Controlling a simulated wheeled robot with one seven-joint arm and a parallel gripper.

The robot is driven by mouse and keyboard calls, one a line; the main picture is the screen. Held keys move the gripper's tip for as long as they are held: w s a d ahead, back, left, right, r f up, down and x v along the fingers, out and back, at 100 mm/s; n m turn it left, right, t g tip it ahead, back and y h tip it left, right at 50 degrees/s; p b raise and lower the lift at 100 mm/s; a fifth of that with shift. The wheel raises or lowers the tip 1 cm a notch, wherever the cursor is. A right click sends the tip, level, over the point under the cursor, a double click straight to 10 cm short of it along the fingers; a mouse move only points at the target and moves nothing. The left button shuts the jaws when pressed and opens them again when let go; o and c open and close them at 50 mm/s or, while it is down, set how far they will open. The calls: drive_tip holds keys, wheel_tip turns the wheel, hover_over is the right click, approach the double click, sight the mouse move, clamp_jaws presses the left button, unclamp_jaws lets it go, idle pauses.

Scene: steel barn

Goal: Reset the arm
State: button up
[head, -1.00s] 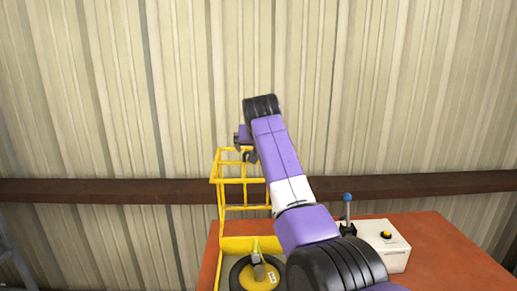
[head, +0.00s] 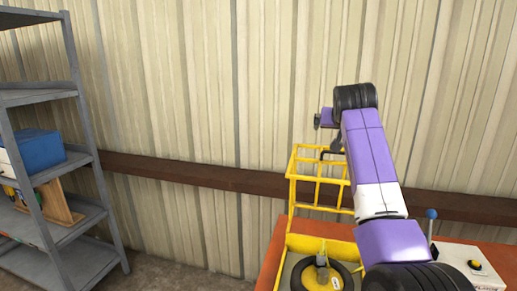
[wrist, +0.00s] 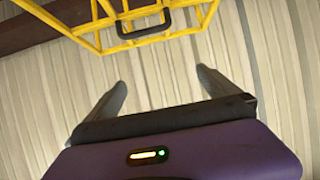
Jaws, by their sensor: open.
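My arm is purple, white and black and reaches up and forward on the right of the head view. My gripper (head: 328,153) is at its far end, close to the top of a yellow wire frame (head: 293,180). In the wrist view my gripper (wrist: 160,92) shows two dark fingers spread wide with nothing between them. The yellow frame (wrist: 98,22) crosses the top of the wrist view, beyond the fingertips and apart from them. A dark loop on the frame (wrist: 143,20) lies beyond the gap between the fingers.
An orange-red table (head: 268,262) holds the yellow frame, a black and yellow round thing (head: 322,278) and a white box (head: 464,257) with a blue-knobbed lever (head: 431,214). Grey shelves (head: 60,205) with a blue box (head: 40,150) stand left. A corrugated wall is behind.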

drive_tip(key=s+a+f+n+t+y, duration=0.15)
drive_tip(key=s+f+t, duration=0.25)
drive_tip(key=s+f, duration=0.75)
drive_tip(key=s+a+f+n+t+y, duration=0.1)
drive_tip(key=s+a+f+n+t, duration=0.15)
drive_tip(key=s+f, duration=0.95)
drive_tip(key=s+f+g, duration=0.1)
drive_tip(key=s+f, duration=0.2)
drive_tip(key=s, duration=1.2)
drive_tip(key=s+a+f+g, duration=0.1)
drive_tip(key=s+f, duration=0.2)
drive_tip(key=s, duration=1.3)
drive_tip(key=s+a+f+g, duration=0.1)
drive_tip(key=s+f+g, duration=0.1)
drive_tip(key=s, duration=1.4)
drive_tip(key=shift+s+a+f+m+y, duration=0.2)
drive_tip(key=shift+a+f+m+y, duration=0.05)
drive_tip(key=shift+f+m+y, duration=0.2)
